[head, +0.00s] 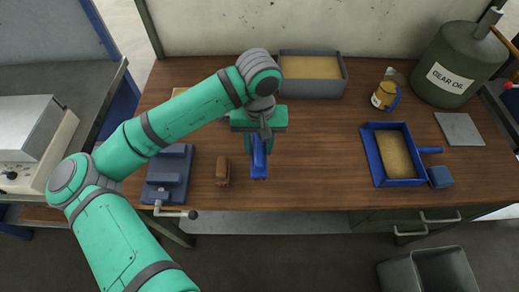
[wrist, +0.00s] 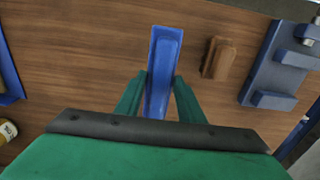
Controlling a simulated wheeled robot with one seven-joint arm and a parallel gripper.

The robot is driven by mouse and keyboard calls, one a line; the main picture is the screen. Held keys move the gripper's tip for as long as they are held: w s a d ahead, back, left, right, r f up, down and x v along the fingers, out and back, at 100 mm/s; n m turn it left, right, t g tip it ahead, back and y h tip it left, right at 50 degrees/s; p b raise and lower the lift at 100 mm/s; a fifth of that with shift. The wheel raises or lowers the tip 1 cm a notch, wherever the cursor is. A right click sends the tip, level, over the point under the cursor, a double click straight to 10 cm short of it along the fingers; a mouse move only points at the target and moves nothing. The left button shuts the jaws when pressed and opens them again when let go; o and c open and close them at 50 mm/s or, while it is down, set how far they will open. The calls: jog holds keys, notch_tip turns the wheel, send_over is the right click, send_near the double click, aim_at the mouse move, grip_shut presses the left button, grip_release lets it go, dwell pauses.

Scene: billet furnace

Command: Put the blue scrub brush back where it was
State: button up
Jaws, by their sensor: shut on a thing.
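The blue scrub brush (head: 259,160) is between the fingers of my gripper (head: 259,142), near the front middle of the wooden bench. In the wrist view, the blue brush (wrist: 164,55) points away from the camera, its near end between the two green fingers of my gripper (wrist: 160,98). The gripper is shut on it. I cannot tell whether the brush touches the bench top or hangs just above it. The end inside the jaws is partly hidden.
A brown wooden block (head: 222,171) lies just left of the brush, with a blue vise (head: 168,174) beyond it. Behind are a grey box (head: 311,90), a bottle (head: 382,97) and an oil can (head: 450,68). Bench between brush and tray is clear.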

jog(key=shift+w+f, duration=0.2)
jog(key=shift+f, duration=0.05)
jog(key=shift+w+d+f, duration=0.1)
jog(key=shift+w+f, duration=0.05)
jog(key=shift+f, duration=0.8)
jog(key=shift+w+f, duration=0.15)
jog(key=shift+f, duration=0.75)
jog(key=shift+f, duration=0.2)
jog(key=o, duration=0.9)
jog(key=shift+o, duration=0.2)
jog(key=shift+r, duration=0.1)
notch_tip(320, 180, up, 12)
jog(key=shift+r, duration=0.1)
